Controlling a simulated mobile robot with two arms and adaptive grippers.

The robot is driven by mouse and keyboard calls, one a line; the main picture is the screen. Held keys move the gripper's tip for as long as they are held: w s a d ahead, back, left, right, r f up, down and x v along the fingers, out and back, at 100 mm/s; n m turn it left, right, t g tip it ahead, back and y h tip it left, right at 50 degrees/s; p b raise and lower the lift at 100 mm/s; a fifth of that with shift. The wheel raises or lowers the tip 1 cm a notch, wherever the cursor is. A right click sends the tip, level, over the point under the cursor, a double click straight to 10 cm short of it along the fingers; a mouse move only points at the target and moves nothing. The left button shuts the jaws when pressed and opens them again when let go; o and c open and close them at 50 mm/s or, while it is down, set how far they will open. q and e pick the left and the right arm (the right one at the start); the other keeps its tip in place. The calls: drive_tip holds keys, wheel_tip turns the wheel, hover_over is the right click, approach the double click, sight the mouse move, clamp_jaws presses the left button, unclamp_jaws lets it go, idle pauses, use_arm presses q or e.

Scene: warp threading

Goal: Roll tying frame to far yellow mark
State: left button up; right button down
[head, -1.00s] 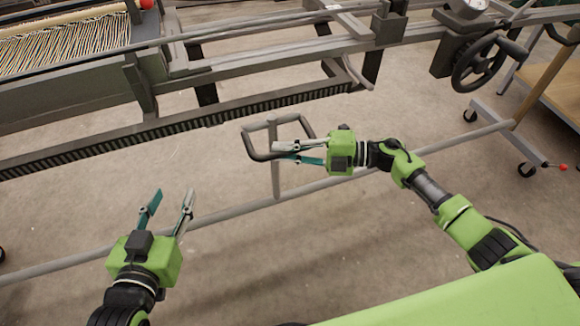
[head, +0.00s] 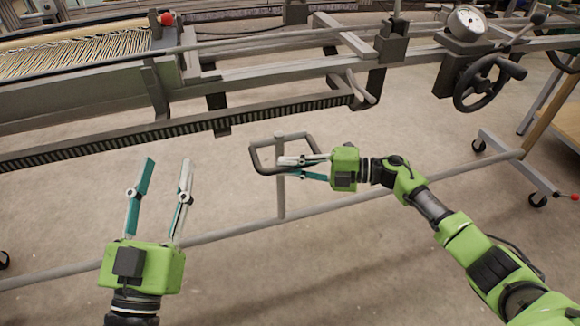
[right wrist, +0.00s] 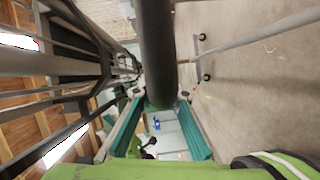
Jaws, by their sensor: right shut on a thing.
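The tying frame shows as a wheeled grey base with a long low bar (head: 340,200), an upright post (head: 281,195) and a dark loop handle (head: 262,160). Its right foot (head: 512,162) stands on casters. My right gripper (head: 305,167) is shut on the right side of the loop handle. In the right wrist view, the thick dark handle bar (right wrist: 157,50) runs between the fingers. My left gripper (head: 160,175) is open and empty, left of the handle and apart from it.
Behind the handle runs a long grey machine beam with a toothed rail (head: 170,130). A handwheel (head: 488,82) and a dial gauge (head: 467,22) sit at upper right. A striped warp sheet (head: 80,48) lies at upper left. Concrete floor (head: 300,260) is open in front.

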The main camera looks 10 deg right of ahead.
drive_tip(key=shift+w+d+r, duration=0.1)
drive_tip(key=shift+w+r, duration=0.05)
drive_tip(key=shift+w, duration=0.1)
drive_tip(key=c, duration=2.1)
unclamp_jaws()
drive_tip(key=shift+o, duration=0.4)
drive_tip(key=f+v, duration=0.1)
drive_tip(key=v, duration=1)
drive_tip(key=shift+s+d+r, duration=0.25)
drive_tip(key=shift+d+r, duration=0.15)
drive_tip(key=shift+r, duration=0.05)
drive_tip(key=shift+a, duration=0.1)
